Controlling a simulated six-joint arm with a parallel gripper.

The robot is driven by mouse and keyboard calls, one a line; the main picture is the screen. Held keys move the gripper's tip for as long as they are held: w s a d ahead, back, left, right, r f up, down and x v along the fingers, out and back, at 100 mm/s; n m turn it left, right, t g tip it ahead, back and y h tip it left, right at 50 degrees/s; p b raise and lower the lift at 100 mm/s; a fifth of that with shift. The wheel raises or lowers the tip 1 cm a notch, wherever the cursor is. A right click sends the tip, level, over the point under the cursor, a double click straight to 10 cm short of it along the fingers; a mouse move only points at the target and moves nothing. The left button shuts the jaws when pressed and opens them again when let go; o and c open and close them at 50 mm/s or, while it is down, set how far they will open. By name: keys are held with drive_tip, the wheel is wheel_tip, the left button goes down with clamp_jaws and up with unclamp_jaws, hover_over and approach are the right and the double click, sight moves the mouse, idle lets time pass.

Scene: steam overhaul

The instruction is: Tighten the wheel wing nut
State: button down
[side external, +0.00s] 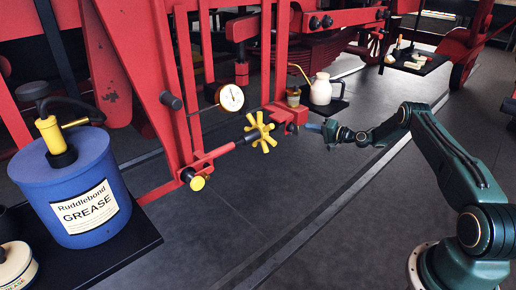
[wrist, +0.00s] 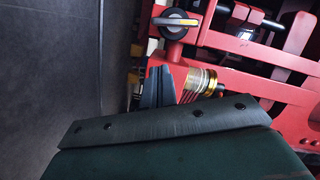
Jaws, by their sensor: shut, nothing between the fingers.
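A yellow wheel-like part with several lobes (side external: 259,132) sits on a dark shaft at the end of a red arm in the side view. I cannot tell for sure whether this is the wheel wing nut. In the wrist view a yellow and grey bar (wrist: 175,21) lies across a round black hub on a red bracket; it may be the wing nut. My gripper (side external: 310,127) is shut and empty, its bluish fingers pointing left, to the right of the yellow wheel and apart from it. In the wrist view my gripper (wrist: 158,72) is below the black hub, partly hidden by my wrist.
A gauge (side external: 230,97) stands above the yellow wheel. A blue grease drum (side external: 75,190) is far left. The floor below is clear.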

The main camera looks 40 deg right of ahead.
drive_tip(key=f+v, duration=0.1)
drive_tip(key=v, duration=0.9)
drive_tip(key=shift+r, duration=0.35)
drive_tip(key=shift+d, duration=0.15)
wheel_tip(320, 180, up, 16)
drive_tip(key=w+a+f+n+g+h, duration=0.3)
drive_tip(key=w+a+f+n+g, duration=0.35)
drive_tip(key=w+a, duration=0.25)
drive_tip(key=s+a+r+n+g+h, duration=0.1)
drive_tip(key=a+r+n+g+h, duration=0.2)
drive_tip(key=a+r+g+h, duration=0.35)
drive_tip(key=shift+t, duration=0.7)
drive_tip(key=f, duration=0.2)
drive_tip(key=a+f, duration=0.1)
drive_tip(key=f, duration=0.2)
drive_tip(key=shift+s+a+f, duration=0.1)
drive_tip(key=shift+a+f, duration=0.15)
drive_tip(key=shift+f, duration=0.05)
